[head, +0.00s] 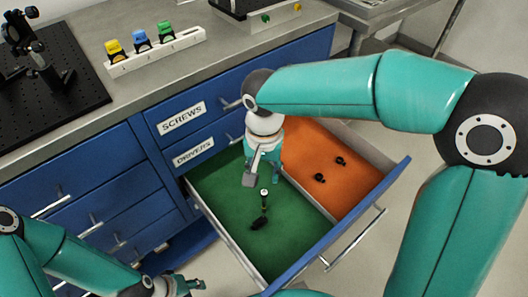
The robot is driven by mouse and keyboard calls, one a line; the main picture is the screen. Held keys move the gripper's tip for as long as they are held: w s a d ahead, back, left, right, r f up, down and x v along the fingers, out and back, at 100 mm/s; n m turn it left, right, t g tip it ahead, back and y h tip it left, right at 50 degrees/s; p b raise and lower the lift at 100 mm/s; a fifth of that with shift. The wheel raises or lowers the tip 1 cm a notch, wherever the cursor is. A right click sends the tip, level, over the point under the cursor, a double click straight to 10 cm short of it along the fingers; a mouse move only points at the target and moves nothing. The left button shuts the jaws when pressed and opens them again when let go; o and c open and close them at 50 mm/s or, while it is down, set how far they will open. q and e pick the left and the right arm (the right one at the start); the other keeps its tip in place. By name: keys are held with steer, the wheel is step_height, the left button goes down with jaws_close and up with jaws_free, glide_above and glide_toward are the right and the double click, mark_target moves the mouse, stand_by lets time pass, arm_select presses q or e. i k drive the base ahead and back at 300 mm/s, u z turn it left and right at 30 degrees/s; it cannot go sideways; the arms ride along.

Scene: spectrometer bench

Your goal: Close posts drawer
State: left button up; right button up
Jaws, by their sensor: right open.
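The open drawer (336,227) is pulled far out of the blue cabinet below the two labelled drawers. Its front panel has a long metal handle (354,239). No label shows on it. Inside are a green compartment with a dark post (264,200) and an orange compartment with two small black parts (320,178). My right gripper (259,172) is open, over the rear of the green compartment and apart from the handle. My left gripper (180,285) is low at the bottom edge, left of the drawer; its fingers are too small to judge.
The SCREWS drawer (196,115) and DRIVERS drawer (210,145) above look shut. On the bench top stand a white rack (157,52) with coloured items and a black breadboard (48,85) with mounts. Pale floor lies right of the drawer.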

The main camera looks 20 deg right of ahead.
mark_target(306, 216)
steer(key=k, duration=1)
